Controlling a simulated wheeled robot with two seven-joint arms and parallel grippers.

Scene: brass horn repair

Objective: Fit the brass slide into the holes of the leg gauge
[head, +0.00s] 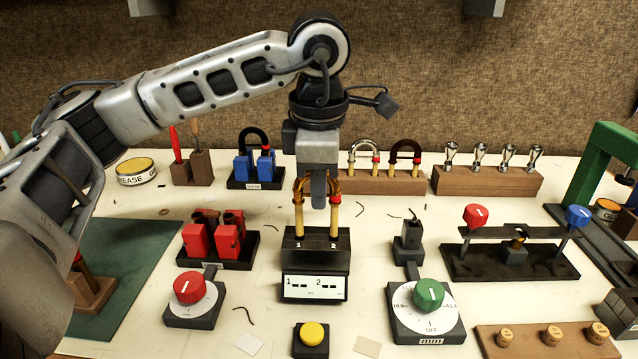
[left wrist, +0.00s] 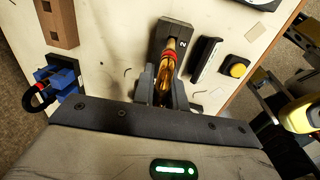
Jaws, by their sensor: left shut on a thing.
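The brass slide (head: 334,218) is a U-shaped tube with two pale legs pointing down and a red band on its right leg. My left gripper (head: 319,194) is shut on its bow from above and holds it upright. The leg gauge (head: 316,258) is a dark block with holes marked 1 and 2. Both leg ends meet its top face at the holes; I cannot tell how deep they sit. The gauge display (head: 314,288) shows dashes for both numbers. The left wrist view shows the slide (left wrist: 166,72) between the fingers, over the gauge (left wrist: 178,32). My right gripper is out of view.
A yellow button (head: 313,333) stands in front of the gauge. A red-knob dial (head: 188,288) and red blocks (head: 212,240) are to its left. A green-knob dial (head: 428,296) is to its right. A wooden rack (head: 375,183) with other slides stands behind.

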